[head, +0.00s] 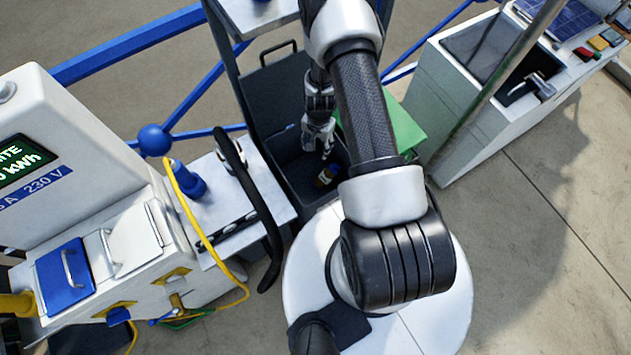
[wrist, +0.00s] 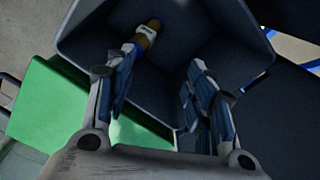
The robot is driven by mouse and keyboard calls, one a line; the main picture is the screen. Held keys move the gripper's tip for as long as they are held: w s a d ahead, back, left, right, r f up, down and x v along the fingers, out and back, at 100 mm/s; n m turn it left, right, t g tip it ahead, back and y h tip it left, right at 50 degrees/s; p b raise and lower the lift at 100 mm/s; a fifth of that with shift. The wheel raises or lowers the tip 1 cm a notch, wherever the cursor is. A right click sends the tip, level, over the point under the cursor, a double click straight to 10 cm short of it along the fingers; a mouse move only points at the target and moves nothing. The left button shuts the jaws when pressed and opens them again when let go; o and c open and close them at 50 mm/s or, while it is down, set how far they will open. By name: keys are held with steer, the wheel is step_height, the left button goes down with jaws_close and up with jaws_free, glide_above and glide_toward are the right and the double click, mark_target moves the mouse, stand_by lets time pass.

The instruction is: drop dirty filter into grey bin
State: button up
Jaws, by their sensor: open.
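The grey bin (head: 285,155) stands open below my arm, its lid raised at the back. The dirty filter (head: 325,176), a small brownish cylinder with a pale band, is inside the bin. It also shows in the wrist view (wrist: 146,34), beyond the left finger and partly hidden by it. My gripper (head: 318,148) is over the bin's opening, pointing down. In the wrist view my gripper (wrist: 165,100) has its two fingers spread with nothing between them. The bin's wall (wrist: 250,40) surrounds the filter there.
A green box (head: 405,130) stands right of the bin. A white power pedestal (head: 70,150) with a yellow cable is at left, beside a small metal shelf (head: 275,190). A white console (head: 470,110) with a sink is at right. Blue rails (head: 120,50) run behind.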

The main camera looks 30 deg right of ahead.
step_height(320, 180, up, 12)
stand_by(0.5)
steer(key=shift+s, duration=0.1)
